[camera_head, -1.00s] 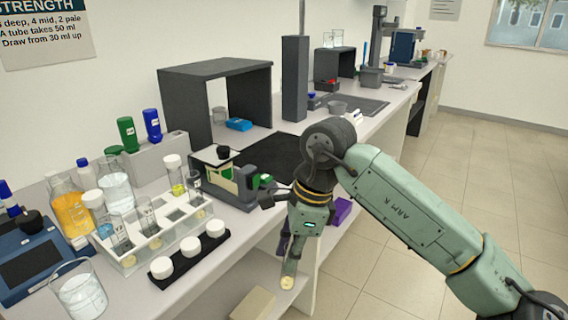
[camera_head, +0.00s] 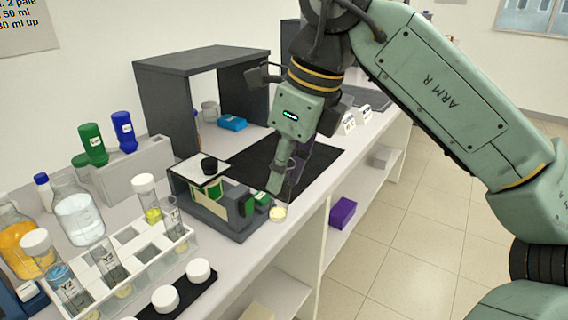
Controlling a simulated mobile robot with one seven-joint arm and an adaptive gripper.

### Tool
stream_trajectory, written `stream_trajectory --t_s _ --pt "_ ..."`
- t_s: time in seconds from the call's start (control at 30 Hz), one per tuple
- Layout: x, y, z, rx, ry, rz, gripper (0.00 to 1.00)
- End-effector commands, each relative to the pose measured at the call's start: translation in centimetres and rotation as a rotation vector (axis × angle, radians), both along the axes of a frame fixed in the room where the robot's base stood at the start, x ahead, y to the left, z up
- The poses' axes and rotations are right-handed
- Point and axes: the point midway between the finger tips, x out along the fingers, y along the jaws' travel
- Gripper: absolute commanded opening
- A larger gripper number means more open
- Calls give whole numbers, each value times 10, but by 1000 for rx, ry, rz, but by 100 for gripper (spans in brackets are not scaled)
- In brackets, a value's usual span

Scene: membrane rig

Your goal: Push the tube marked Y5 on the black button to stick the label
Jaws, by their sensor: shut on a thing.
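The tube hangs roughly upright, slightly tilted, at the counter's front edge, just right of the labelling device. No marking can be read on it, so I cannot confirm Y5. The grey and green device (camera_head: 215,212) has a pale top plate with a round black knob (camera_head: 209,165) and green parts (camera_head: 261,198) on its right side. I cannot tell whether the knob is the black button, or whether the tube touches the device.
A white rack (camera_head: 145,252) with several tubes stands at the left. White caps (camera_head: 198,271) sit on a black strip in front. A dark mat (camera_head: 255,160) and a grey open box (camera_head: 200,75) lie behind the device. A purple box (camera_head: 342,212) is on the lower shelf.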

Motion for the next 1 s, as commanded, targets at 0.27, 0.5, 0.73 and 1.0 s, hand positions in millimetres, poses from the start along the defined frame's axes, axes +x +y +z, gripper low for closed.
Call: stream_trajectory --t_s 0.27,0.5,0.73,1.0 --pt "4 7 -25 0 0 2 9" --pt "13 18 -34 -1 1 3 9" --pt "23 32 -35 -1 1 1 9" --pt "25 34 -35 0 0 1 9"
